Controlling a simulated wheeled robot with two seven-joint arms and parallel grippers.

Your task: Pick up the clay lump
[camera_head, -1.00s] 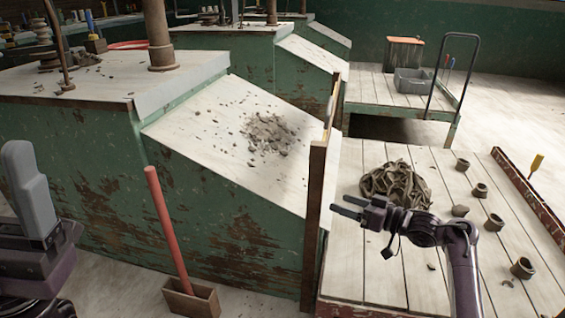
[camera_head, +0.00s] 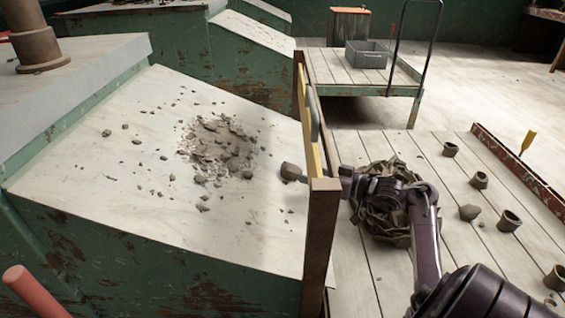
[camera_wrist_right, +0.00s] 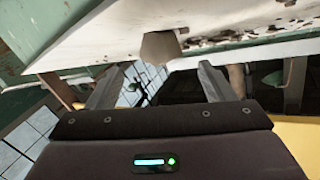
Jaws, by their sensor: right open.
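A grey-brown clay lump (camera_head: 291,171) sits at the right edge of the sloped white board (camera_head: 130,190), beside the upright wooden divider. In the right wrist view the lump (camera_wrist_right: 160,47) is just beyond my fingertips, roughly centred between them. My right gripper (camera_wrist_right: 160,70) is open and empty, its two fingers apart on either side of the lump's line. In the head view my right arm reaches in from the right, and the divider partly hides the fingers. My left gripper is out of view.
The divider (camera_head: 322,235) with a yellow strip (camera_head: 307,115) stands at my right gripper. Clay crumbs (camera_head: 220,145) litter the board. Right of it, a plank deck (camera_head: 350,265) holds a trimmings heap (camera_head: 385,228), partly behind my arm, and several small pots (camera_head: 509,221).

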